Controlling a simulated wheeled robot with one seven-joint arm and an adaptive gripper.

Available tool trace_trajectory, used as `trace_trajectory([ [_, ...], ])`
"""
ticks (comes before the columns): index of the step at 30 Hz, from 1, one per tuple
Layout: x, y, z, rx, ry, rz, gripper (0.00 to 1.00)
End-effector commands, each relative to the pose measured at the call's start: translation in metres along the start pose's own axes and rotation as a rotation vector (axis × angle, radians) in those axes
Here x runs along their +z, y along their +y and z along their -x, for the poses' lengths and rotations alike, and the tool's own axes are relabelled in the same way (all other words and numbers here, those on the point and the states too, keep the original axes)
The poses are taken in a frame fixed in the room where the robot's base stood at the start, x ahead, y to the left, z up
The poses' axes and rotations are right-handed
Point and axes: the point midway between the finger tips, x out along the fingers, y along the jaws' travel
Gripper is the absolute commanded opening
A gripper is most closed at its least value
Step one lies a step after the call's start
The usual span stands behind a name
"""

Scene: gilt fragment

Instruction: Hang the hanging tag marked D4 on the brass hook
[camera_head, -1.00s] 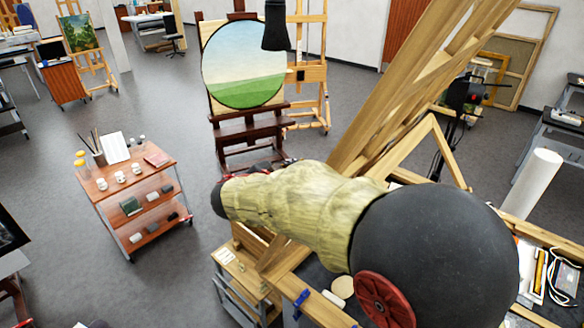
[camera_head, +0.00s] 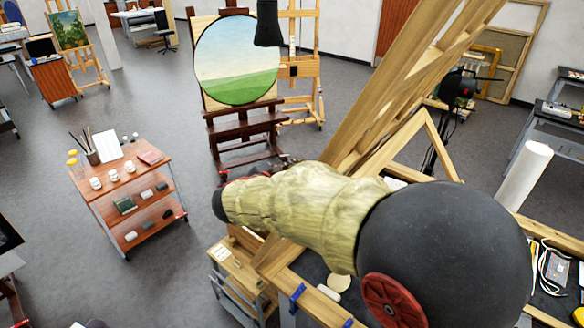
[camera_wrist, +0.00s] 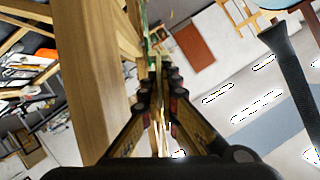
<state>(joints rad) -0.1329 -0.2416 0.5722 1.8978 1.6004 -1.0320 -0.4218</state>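My gripper (camera_wrist: 158,88) shows in the wrist view, its two dark fingers with a gap between their tips. A thin pale wooden strip shows in that gap; I cannot tell how far beyond the fingers it is. In the head view my arm hides most of the gripper. A small white card with dark marks (camera_head: 222,253) lies on a wooden cabinet top at lower left of my arm; its marks are too small to read. I cannot make out a tag marked D4 or the brass hook in either view.
A large wooden easel (camera_head: 410,75) rises close by my arm, and its beam (camera_wrist: 92,75) fills the wrist view's left. A dark easel (camera_head: 243,128) bears a round landscape painting (camera_head: 238,60). A wooden trolley (camera_head: 140,163) stands left, with open grey floor around it.

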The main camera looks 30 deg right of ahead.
Motion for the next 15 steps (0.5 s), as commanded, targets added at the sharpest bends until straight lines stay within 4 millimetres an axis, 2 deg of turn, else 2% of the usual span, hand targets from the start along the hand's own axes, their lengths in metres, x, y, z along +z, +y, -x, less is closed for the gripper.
trace_trajectory([
  [15, 0.0044, 0.0048, -0.0018, 0.009, 0.0, 0.019, 0.0],
])
